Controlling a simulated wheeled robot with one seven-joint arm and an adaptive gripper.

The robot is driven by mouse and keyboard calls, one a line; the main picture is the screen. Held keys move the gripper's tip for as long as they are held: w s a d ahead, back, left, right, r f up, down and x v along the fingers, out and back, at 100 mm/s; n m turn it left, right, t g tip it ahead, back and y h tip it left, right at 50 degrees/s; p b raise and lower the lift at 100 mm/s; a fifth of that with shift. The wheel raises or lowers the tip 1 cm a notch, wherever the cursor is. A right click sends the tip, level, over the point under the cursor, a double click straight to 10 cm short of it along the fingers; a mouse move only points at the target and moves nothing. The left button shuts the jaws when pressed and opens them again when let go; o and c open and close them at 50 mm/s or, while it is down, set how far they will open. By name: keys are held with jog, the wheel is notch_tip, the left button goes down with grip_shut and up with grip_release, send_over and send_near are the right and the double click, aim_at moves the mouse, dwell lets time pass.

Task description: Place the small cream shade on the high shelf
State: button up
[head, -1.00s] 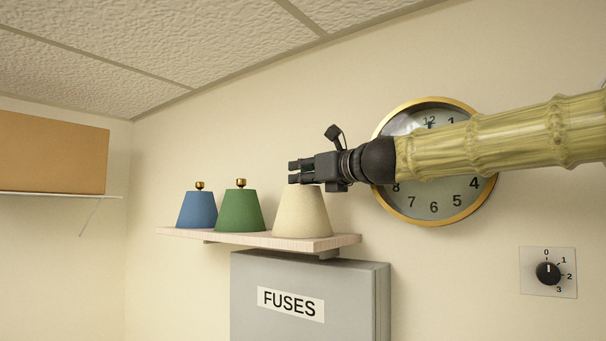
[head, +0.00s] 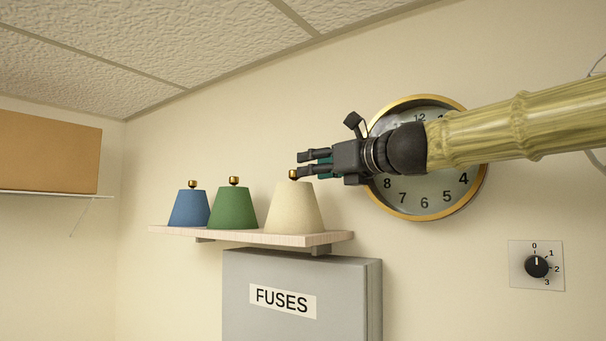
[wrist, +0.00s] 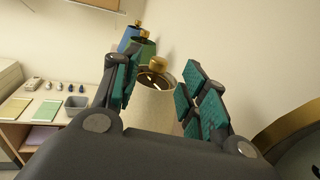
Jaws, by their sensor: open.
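The small cream shade (head: 295,209) stands upright on the high shelf (head: 325,238), at its right end. Its brass knob (head: 293,174) shows on top. My gripper (head: 302,163) is open and empty, just above and to the right of the shade, level with the knob. In the wrist view my gripper (wrist: 158,88) has its teal-padded fingers spread, with the cream shade (wrist: 150,105) beyond and between them. The fingers look clear of the knob (wrist: 163,72).
A green shade (head: 235,208) and a blue shade (head: 189,208) stand to the left on the same shelf. A grey fuse box (head: 300,325) is below, a clock (head: 425,203) behind my arm. A low desk (wrist: 40,118) with small items shows in the wrist view.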

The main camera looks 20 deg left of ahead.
jog(key=shift+b+v, duration=0.45)
jog(key=shift+v, duration=2.05)
